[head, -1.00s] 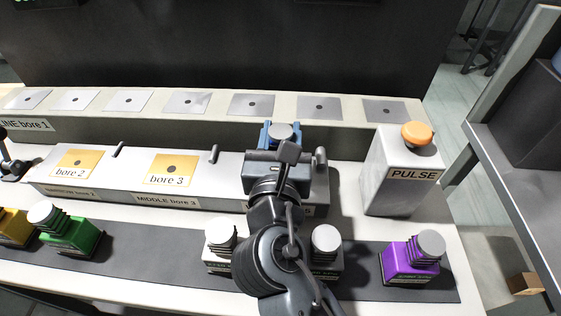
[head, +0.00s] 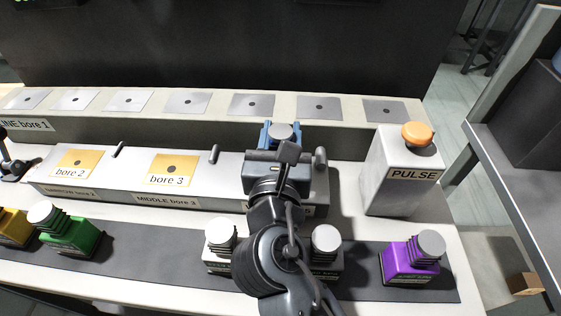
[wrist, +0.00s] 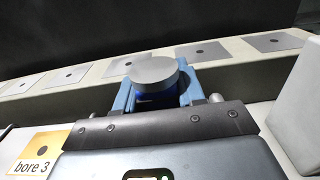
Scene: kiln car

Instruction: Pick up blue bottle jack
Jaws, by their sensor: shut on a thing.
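The blue bottle jack (head: 281,130) is at the right end of the front block, past bore 3. Its round grey cap shows on top, and in the wrist view a strip of its dark blue body (wrist: 155,98) shows below the cap. My gripper (head: 280,136) is shut on it, with a light blue finger on each side; the fingers (wrist: 156,88) also show in the wrist view. My wrist hides the jack's lower part, so I cannot tell whether it rests on the block or hangs above it.
The grey PULSE post (head: 398,180) with an orange button stands close on the right. Green (head: 72,236), yellow (head: 12,227) and purple (head: 410,262) jacks stand on the dark front strip. Two pale-bodied jacks are partly behind my arm. A raised ledge (head: 222,128) with grey plates runs behind.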

